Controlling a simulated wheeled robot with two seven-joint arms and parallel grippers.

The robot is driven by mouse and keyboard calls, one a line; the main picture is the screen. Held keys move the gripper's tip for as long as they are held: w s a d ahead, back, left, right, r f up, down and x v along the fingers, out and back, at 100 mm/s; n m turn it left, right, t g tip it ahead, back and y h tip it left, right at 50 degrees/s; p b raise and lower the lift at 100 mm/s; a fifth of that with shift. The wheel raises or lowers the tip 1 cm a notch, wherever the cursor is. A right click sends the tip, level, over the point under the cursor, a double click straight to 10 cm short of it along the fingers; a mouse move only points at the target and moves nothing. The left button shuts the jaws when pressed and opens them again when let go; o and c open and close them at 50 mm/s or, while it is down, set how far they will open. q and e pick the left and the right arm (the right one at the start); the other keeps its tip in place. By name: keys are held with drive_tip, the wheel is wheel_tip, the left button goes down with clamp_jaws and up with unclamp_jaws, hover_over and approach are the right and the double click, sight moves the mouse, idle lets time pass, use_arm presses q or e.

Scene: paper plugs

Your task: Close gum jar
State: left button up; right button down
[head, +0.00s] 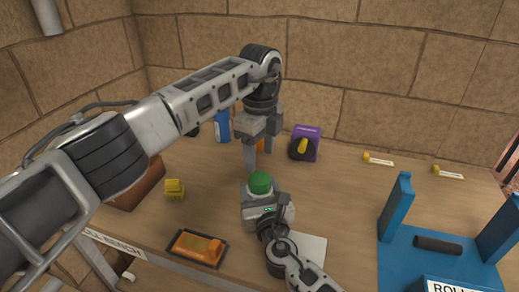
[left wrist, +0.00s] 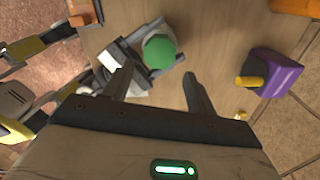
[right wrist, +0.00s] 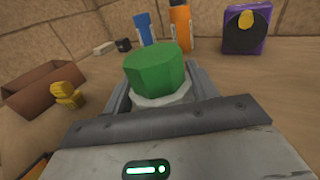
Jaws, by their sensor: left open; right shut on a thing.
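The gum jar is a pale jar (right wrist: 168,98) with a green faceted lid (right wrist: 155,68) sitting over its rim. I cannot tell whether the lid is fully down. In the head view the green lid (head: 260,182) stands upright near the bench's middle. My right gripper (head: 264,212) is shut on the jar body, one finger on each side, below the lid. My left gripper (head: 260,160) points down from above, just behind the lid. In the left wrist view the open left fingers (left wrist: 156,85) are apart with nothing between them, and the lid (left wrist: 159,51) shows beyond them.
A purple box with a yellow knob (head: 304,145) and blue (head: 222,126) and orange bottles stand behind. A yellow block (head: 174,189) and brown box (head: 140,188) are left.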

sight(259, 178)
use_arm(q)
drive_tip(key=n, duration=0.3)
drive_tip(key=shift+r, duration=0.1)
drive_tip(key=shift+f, duration=4)
drive_tip(key=c, duration=0.8)
drive_tip(key=o, duration=1.1)
drive_tip(key=shift+c, duration=0.2)
drive_tip(key=shift+r, duration=0.1)
